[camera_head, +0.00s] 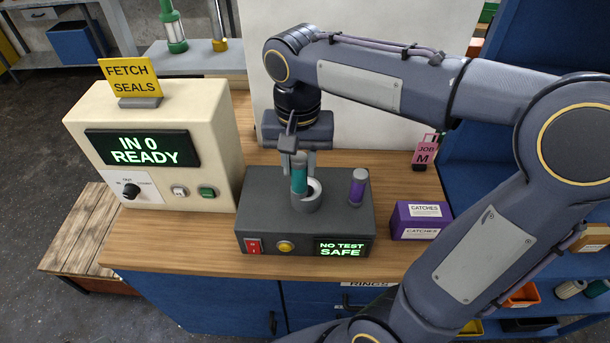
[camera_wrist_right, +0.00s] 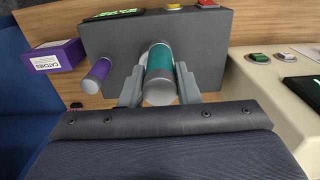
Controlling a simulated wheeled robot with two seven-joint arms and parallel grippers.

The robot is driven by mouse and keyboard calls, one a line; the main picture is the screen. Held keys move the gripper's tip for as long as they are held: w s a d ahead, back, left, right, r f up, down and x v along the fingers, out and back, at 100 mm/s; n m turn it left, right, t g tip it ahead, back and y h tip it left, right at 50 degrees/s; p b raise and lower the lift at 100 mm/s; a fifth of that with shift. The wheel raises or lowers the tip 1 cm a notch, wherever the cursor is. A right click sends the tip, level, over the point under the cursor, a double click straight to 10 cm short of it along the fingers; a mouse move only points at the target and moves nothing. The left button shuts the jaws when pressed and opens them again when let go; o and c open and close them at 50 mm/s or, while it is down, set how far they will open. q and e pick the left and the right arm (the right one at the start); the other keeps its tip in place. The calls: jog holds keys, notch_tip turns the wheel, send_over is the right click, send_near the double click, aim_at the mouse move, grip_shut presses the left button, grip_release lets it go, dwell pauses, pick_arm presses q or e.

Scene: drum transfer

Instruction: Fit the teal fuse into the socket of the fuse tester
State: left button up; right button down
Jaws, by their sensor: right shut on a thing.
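The teal fuse (camera_head: 299,178) stands roughly upright with silver ends, at the left side of the fuse tester's round socket (camera_head: 314,189). Part of the socket's pale inside shows to the right of the fuse. I cannot tell whether the fuse's lower end is inside the ring or above it. My right gripper (camera_head: 299,160) is shut on the fuse near its top, from above. The grey fuse tester (camera_head: 260,215) reads "NO TEST SAFE". My left gripper is out of view.
A purple fuse (camera_head: 357,187) stands on the tester, right of the socket. A purple "CATCHES" box (camera_head: 420,221) lies right of the tester. A cream machine (camera_head: 85,118) reading "IN 0 READY" stands left, with a yellow sign on top. A pink "JOB M" tag (camera_head: 427,152) stands behind.

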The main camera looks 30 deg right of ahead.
jog(key=w+d+f+b, duration=0.1)
jog(key=f+b, duration=0.1)
jog(key=f, duration=0.1)
jog(key=w+d+f+b, duration=0.1)
jog(key=f+b, duration=0.1)
jog(key=f, duration=0.1)
jog(key=w+d+f+b, duration=0.1)
jog(key=w+f+b, duration=0.1)
jog(key=f+b, duration=0.1)
jog(key=shift+d+f, duration=0.3)
jog(key=shift+d, duration=0.1)
jog(key=shift+s+a+r, duration=0.1)
jog(key=shift+s+r, duration=0.05)
jog(key=shift+r, duration=0.05)
jog(key=c, duration=1.1)
grip_release()
notch_tip(320, 180, up, 12)
jog(key=p, duration=0.1)
jog(key=s+a+f+n+t+y, duration=0.1)
jog(key=s+f+t, duration=0.1)
jog(key=s+f, duration=0.3)
jog(key=s+a+f+n+t+y, duration=0.1)
jog(key=s+f+n, duration=0.1)
jog(key=s+f, duration=0.3)
jog(key=s+a+f+n+t+y, duration=0.1)
jog(key=s+a+f+t, duration=0.1)
jog(key=s+f, duration=0.3)
jog(key=shift+s+f+n+t+y, duration=0.1)
jog(key=shift+s+n+t+y, duration=0.25)
jog(key=shift+s, duration=0.6)
